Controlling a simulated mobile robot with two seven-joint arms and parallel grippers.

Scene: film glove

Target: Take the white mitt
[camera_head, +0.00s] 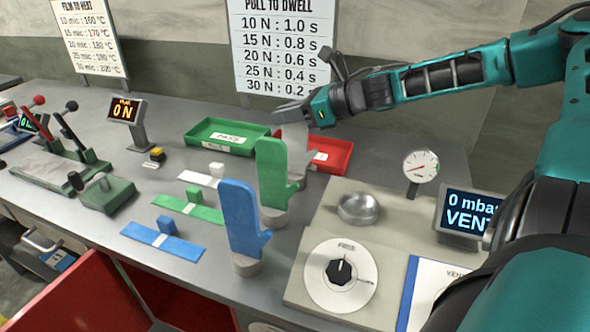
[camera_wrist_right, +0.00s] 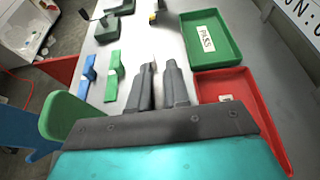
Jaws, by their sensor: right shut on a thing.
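The white mitt (camera_head: 295,142) stands upright behind the green mitt (camera_head: 272,172) in the head view, in front of the red tray. Its lower part is partly hidden by the green mitt. My right gripper (camera_head: 293,114) reaches in from the right and is shut on the top of the white mitt. In the right wrist view its fingers (camera_wrist_right: 158,75) point forward, and the mitt cannot be made out there. The blue mitt (camera_head: 241,215) stands upright nearer to me. My left gripper is not in view.
A green PASS tray (camera_head: 207,147) and a red tray (camera_head: 333,163) lie at the back. Blue, green and white strips (camera_head: 190,208) lie left of the mitts. A dial panel (camera_head: 340,276), gauge (camera_head: 420,166) and VENT display (camera_head: 467,212) stand right.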

